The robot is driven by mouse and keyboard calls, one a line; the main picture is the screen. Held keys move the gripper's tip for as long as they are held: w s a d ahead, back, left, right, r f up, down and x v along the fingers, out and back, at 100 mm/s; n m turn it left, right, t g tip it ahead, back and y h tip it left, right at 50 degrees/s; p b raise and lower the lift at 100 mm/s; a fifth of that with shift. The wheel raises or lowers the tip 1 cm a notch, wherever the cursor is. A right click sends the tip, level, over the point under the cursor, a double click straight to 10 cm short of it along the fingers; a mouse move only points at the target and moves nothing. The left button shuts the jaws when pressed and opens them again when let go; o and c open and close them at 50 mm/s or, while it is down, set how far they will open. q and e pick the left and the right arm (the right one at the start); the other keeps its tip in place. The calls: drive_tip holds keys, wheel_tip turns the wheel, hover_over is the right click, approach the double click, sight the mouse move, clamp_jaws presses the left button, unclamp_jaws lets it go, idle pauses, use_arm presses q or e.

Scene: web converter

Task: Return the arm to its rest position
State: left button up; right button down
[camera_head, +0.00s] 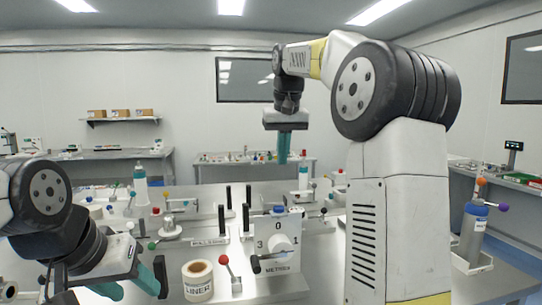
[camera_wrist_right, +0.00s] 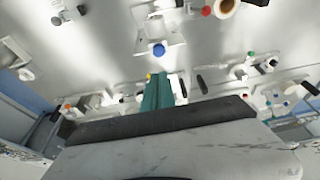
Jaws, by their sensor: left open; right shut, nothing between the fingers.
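My right arm (camera_head: 395,90) is raised high on the right of the head view, bent at a large dark joint. Its gripper (camera_head: 283,152) hangs fingers-down above the far part of the bench, with the teal fingers together and empty. The same shut fingers show in the right wrist view (camera_wrist_right: 158,92), well above the bench top. My left gripper (camera_head: 135,284) is low at the left front of the head view, with its teal fingers apart and nothing seen between them.
A grey bottle with a blue top (camera_head: 472,230) stands at right. Air around the right gripper looks clear.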

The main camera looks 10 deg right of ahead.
drive_tip(key=shift+s, duration=0.1)
drive_tip(key=s+a+f+t, duration=0.1)
drive_tip(key=s+f, duration=0.4)
drive_tip(key=s, duration=0.3)
drive_tip(key=s+a+f+t+y, duration=0.1)
drive_tip(key=s+f, duration=0.4)
drive_tip(key=s, duration=0.4)
drive_tip(key=s+a+f+y, duration=0.1)
drive_tip(key=s+f, duration=0.5)
drive_tip(key=s, duration=0.3)
drive_tip(key=shift+s+a+n+t, duration=0.15)
drive_tip(key=shift+a+n+t, duration=0.15)
drive_tip(key=shift+t, duration=0.1)
drive_tip(key=shift+f, duration=0.1)
